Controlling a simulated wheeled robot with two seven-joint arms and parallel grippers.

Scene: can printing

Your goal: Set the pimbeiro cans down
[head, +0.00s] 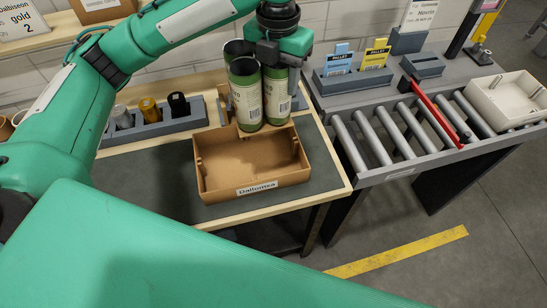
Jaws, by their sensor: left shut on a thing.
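Three green cans with pale labels, (245,97), (277,97) and (238,48), show clustered at the back edge of an open brown box in the head view. My left gripper (281,62) is above and behind the front cans, shut on the cluster; its fingertips are mostly hidden by the cans. The cans are upright, and their lower ends overlap the box's back rim in the picture. I cannot tell whether they hang or rest on something. The brown box (262,178) looks empty and bears a "Dallumea" label. My right gripper is not in view.
The box sits on a dark mat (135,178) on a wooden table. A grey rack (150,131) with several cylinders stands left. Right is a roller conveyor (385,140) with a red bar (433,108) and a white tray (508,103). Card holders (352,76) stand behind it.

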